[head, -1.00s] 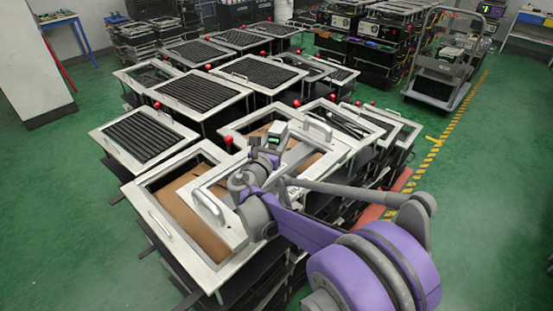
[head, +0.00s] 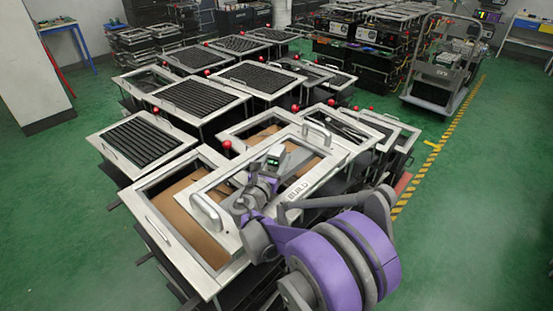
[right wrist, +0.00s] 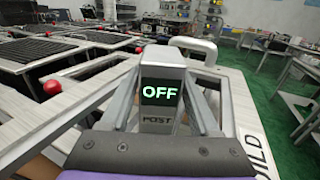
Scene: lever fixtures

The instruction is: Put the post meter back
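The post meter (head: 274,155) is a small grey block with a lit screen. In the right wrist view the post meter (right wrist: 162,92) shows "OFF" in green letters, with "POST" below. My right gripper (head: 267,170) has its fingers on both sides of the meter and holds it upright. In the right wrist view the gripper (right wrist: 162,110) shows a finger along each side of the block. The meter is over the pale framed panel marked "BUILD" (head: 302,190); its height above the panel is hard to tell. My left gripper is out of view.
Handles stand up from the panel at its left (head: 207,210) and its far end (head: 317,132). Red ball-topped levers (head: 227,146) rise between the framed trays. Black slatted trays (head: 145,138) fill the far side. Green floor (head: 470,220) is open at right.

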